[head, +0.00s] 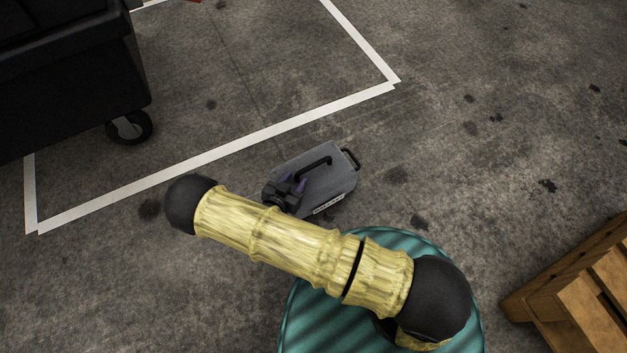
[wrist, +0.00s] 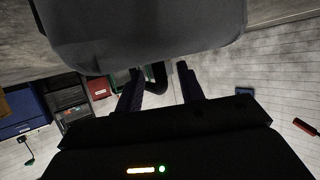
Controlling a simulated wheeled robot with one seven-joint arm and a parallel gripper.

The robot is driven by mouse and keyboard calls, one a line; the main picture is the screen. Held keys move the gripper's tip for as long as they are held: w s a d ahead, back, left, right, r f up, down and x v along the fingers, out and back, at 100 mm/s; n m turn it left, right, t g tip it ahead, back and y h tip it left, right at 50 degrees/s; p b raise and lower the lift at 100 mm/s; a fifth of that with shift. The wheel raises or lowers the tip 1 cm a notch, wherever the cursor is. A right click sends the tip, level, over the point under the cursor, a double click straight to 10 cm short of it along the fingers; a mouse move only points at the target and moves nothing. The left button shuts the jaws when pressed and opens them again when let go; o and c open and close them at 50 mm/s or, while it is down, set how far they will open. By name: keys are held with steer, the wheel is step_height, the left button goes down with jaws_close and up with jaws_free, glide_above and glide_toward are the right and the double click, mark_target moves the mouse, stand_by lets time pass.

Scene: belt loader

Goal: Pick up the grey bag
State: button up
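The grey bag (head: 337,185) lies on the concrete floor in the middle of the head view, with a black handle along its upper face and another at its right end. My gripper (head: 291,187) is at the bag's left end, partly over it. In the wrist view the grey bag (wrist: 145,35) fills the top. My gripper's two dark fingers (wrist: 163,88) are apart there, with a black curved handle (wrist: 158,77) showing between or behind them, nearer the left finger. I cannot tell whether they touch it.
A black wheeled cart (head: 70,75) stands at upper left. White lines (head: 215,155) mark the floor behind the bag. A wooden pallet or crate (head: 575,285) is at lower right. The floor right of the bag is clear. A blue box (wrist: 22,112) shows in the wrist view.

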steer(key=shift+c, duration=0.2)
jaws_close()
stand_by(1.1)
steer(key=shift+r, duration=0.15)
